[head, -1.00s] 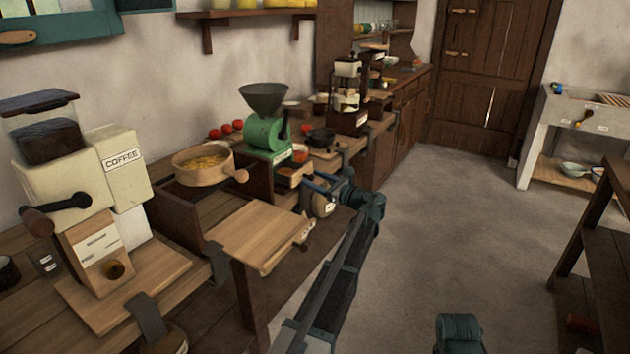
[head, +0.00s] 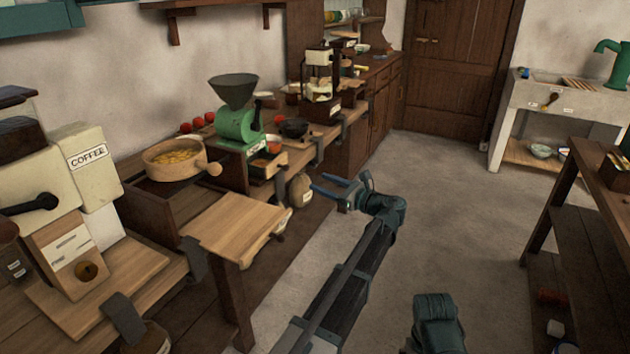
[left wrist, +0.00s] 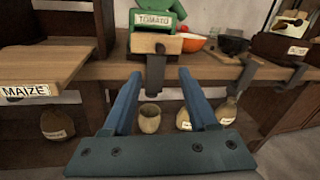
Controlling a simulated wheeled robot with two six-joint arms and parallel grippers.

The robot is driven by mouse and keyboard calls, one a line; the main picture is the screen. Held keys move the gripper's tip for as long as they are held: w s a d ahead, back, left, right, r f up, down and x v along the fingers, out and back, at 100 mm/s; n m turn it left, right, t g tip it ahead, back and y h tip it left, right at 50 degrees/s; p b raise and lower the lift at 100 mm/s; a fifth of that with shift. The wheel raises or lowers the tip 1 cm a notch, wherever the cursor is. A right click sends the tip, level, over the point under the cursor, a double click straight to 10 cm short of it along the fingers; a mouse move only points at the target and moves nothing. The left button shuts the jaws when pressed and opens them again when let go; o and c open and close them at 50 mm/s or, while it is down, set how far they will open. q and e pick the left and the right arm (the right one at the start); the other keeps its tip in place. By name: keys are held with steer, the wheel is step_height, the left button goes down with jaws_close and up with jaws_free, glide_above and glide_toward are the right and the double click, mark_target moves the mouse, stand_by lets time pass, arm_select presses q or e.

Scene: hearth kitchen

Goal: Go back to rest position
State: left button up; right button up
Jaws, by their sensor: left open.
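My left gripper (head: 319,182) is open and empty, over the floor in front of the counter (head: 170,292). Its two blue fingers stand apart in the left wrist view (left wrist: 159,74), with nothing between them. They point toward the counter's front edge, below the green mill labelled TOMATO (left wrist: 156,19). The mill (head: 238,126) also shows in the head view. My right gripper does not show; a dark teal part low in the head view looks like part of my right arm.
A round jar (head: 299,190) sits below the counter edge. A dark shelf table (head: 601,179) stands right. The middle floor (head: 455,225) is clear.

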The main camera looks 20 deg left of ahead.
arm_select(q)
steer(key=shift+d, duration=0.2)
stand_by(0.3)
steer(key=s+d+r+n+g+h+p, duration=0.1)
steer(key=s+d+n+h+p, duration=0.4)
steer(key=s+d+p, duration=0.3)
steer(key=s+d+r+n+g+h+p, duration=0.1)
steer(key=s+d+n+h+p, duration=0.4)
steer(key=s, duration=0.9)
steer(key=s+d+r+n+g+h+p, duration=0.1)
steer(key=s+d+n+g+h+p, duration=0.2)
steer(key=s+d+p, duration=0.7)
steer(key=s+n+h+p, duration=0.1)
steer(key=n+h+p, duration=0.1)
steer(key=h, duration=0.1)
steer(key=shift+s+d, duration=0.25)
steer(key=shift+d, duration=0.05)
